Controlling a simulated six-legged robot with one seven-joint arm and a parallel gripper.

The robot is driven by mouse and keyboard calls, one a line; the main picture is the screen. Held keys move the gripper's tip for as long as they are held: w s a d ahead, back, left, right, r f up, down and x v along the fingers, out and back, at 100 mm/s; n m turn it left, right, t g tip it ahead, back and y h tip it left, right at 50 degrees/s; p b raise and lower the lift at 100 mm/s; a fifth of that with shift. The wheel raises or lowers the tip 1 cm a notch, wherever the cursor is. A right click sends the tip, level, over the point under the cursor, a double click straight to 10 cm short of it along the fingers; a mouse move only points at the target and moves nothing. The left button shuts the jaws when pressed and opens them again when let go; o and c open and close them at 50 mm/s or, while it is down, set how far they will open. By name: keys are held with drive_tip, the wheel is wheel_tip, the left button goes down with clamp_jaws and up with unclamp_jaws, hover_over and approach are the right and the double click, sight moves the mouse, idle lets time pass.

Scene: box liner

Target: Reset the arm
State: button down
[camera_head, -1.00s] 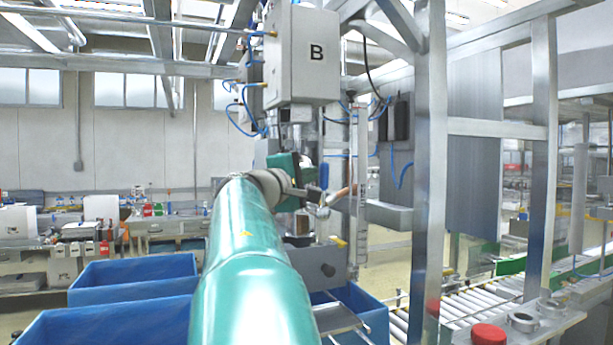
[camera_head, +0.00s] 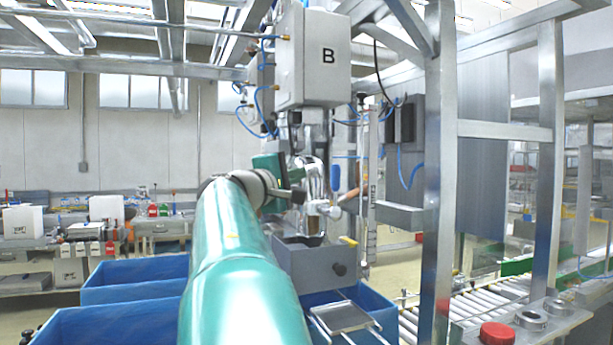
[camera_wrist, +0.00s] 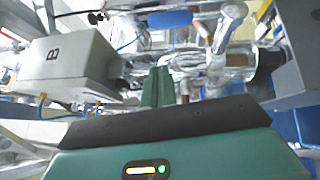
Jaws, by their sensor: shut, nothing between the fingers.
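My green arm reaches forward from the bottom of the head view to the machine with the grey box marked B (camera_head: 312,55). My gripper is at the arm's far end, small and partly hidden by the wrist in that view. In the wrist view my gripper (camera_wrist: 157,86) has its green fingers together, with nothing held. Shiny metal pipework (camera_wrist: 215,60) lies just beyond the fingertips. The grey box marked B also shows on its side at the left of the wrist view (camera_wrist: 70,65).
Blue bins (camera_head: 135,278) stand below my arm, with a small metal tray (camera_head: 343,317) at the right one. A steel post (camera_head: 437,170) rises to the right. A roller conveyor (camera_head: 490,300) and a red button (camera_head: 497,333) are at the lower right.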

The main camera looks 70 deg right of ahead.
drive_tip(key=r+v, duration=0.1)
drive_tip(key=v, duration=0.7)
